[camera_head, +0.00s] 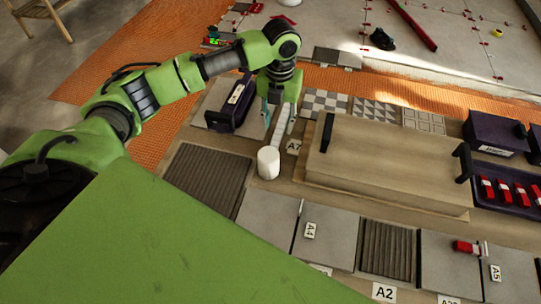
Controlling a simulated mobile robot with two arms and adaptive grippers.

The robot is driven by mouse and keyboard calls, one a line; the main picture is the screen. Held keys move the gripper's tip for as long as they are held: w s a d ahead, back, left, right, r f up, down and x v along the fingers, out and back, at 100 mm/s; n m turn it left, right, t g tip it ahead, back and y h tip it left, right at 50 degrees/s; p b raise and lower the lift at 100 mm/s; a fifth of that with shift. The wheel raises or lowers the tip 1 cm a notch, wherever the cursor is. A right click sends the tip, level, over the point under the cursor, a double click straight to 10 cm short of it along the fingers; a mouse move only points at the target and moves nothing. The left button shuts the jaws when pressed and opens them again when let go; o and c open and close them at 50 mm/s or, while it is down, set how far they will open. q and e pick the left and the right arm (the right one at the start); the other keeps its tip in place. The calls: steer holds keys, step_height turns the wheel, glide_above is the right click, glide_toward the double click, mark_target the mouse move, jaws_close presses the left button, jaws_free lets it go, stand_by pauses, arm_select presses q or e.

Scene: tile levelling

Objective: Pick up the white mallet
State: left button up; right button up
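The white mallet's head (268,162) is a pale cylinder on the wooden board near the middle of the head view. A light grey strip that looks like its handle (281,125) runs from behind the head up towards my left gripper. My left gripper (277,112) points down just beyond the head, with its fingers beside or above the far part of that strip. The fingers look spread apart, and I see no clear contact with the handle. My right gripper is not in view.
A large wooden box (385,160) with black handles stands right of the mallet. A dark purple carrier (232,108) stands left of my gripper. Grey tiles (330,232) lie in front. A purple tray (507,184) with red items is at the right.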

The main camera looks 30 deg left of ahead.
mark_target(277, 135)
arm_select(q)
step_height(277, 135, down, 2)
steer(key=shift+w+f, duration=0.1)
steer(key=shift+w, duration=0.05)
steer(key=shift+f+p, duration=0.45)
steer(key=shift+f, duration=2.3)
steer(key=shift+c, duration=0.3)
steer(key=shift+r, duration=0.1)
jaws_close()
